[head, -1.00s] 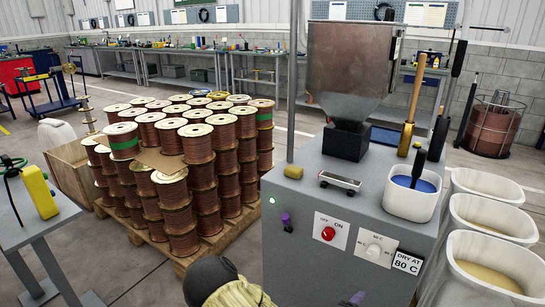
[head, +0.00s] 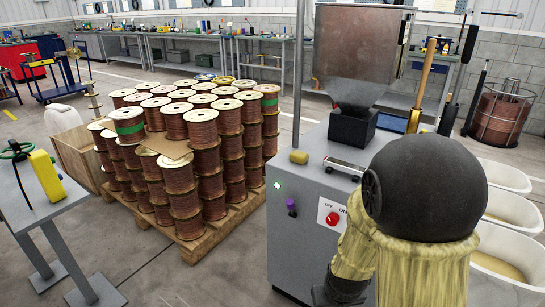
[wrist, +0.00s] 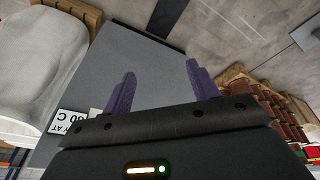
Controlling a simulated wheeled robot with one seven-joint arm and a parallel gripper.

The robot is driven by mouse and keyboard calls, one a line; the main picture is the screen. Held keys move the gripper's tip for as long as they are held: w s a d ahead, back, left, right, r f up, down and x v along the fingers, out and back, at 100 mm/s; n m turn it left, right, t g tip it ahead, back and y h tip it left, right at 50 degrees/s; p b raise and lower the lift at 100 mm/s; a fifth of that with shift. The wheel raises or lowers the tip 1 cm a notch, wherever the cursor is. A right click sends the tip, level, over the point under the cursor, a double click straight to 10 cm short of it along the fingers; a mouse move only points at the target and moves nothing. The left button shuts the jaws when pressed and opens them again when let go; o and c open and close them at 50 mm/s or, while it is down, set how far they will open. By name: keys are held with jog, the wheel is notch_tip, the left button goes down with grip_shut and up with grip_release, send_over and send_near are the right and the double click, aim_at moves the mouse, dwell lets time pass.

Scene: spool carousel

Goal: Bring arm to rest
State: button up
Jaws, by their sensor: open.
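My gripper (wrist: 157,88) shows in the wrist view with two purple fingers spread apart and nothing between them. It is in front of the grey side of the machine cabinet (wrist: 90,50). In the head view my arm rises at the lower right, its dark round joint and yellowish sleeve covering part of the cabinet (head: 283,240). A small purple piece shows in front of the cabinet, left of the red switch (head: 331,217); I cannot tell if it belongs to my gripper. The white tub seen on the cabinet earlier is hidden behind my arm.
A pallet (head: 212,233) of stacked copper spools (head: 205,140) stands left of the cabinet. White bins (head: 507,176) line its right side. A grey table (head: 45,200) with a yellow device (head: 46,175) is at left. Open floor (head: 160,270) lies between table and cabinet.

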jog(key=s+r+p, duration=0.2)
jog(key=r+p, duration=1)
jog(key=r, duration=0.4)
jog(key=s+r+m+p, duration=0.1)
jog(key=s+r+p, duration=0.1)
jog(key=r+p, duration=1.1)
notch_tip(320, 180, up, 4)
jog(key=shift+s+d+f+g, duration=0.1)
jog(key=shift+s+d+g, duration=0.15)
jog(key=shift+d+g, duration=0.1)
jog(key=shift+c, duration=0.2)
